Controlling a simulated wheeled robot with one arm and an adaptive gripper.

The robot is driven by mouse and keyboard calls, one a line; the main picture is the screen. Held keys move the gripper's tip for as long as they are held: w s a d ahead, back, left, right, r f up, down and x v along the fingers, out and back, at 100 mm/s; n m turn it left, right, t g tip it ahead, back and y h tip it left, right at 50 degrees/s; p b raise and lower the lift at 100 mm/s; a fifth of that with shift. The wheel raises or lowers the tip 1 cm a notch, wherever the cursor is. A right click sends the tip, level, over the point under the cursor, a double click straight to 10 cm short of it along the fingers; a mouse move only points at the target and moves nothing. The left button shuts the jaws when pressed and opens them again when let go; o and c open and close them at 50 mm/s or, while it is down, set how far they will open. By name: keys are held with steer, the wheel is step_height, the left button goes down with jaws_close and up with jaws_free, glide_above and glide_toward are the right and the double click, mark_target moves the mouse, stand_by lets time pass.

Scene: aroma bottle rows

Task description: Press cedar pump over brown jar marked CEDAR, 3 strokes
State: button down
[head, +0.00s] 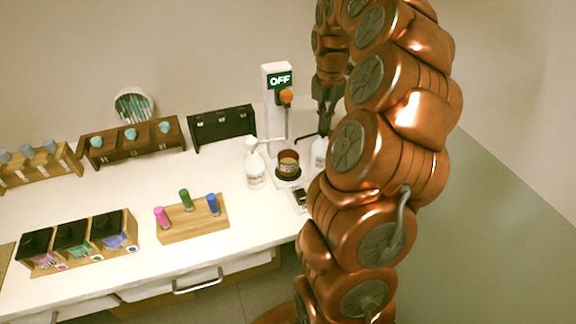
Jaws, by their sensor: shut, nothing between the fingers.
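A brown jar (288,160) stands on a dark round pad at the right end of the white counter; no marking on it is readable. A white pump bottle with a dark spout (319,154) stands just right of the jar, its spout reaching left toward it. Another white pump bottle with a white spout (255,168) stands left of the jar. I cannot read which bottle is cedar. My gripper (325,126) is shut and empty, pointing down at the top of the right bottle. Whether it touches the pump head is unclear. My arm hides the area right of that bottle.
A small device (300,197) lies before the jar.

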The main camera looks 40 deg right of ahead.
steer(key=shift+r+p, duration=0.9)
steer(key=shift+r, duration=0.8)
steer(key=shift+f, duration=0.25)
steer(key=shift+f, duration=0.35)
steer(key=shift+f+b, duration=0.35)
steer(key=shift+f+b, duration=0.3)
steer(key=shift+f, duration=0.45)
steer(key=shift+r, duration=0.1)
steer(key=shift+r+p, duration=0.95)
steer(key=shift+r, duration=0.65)
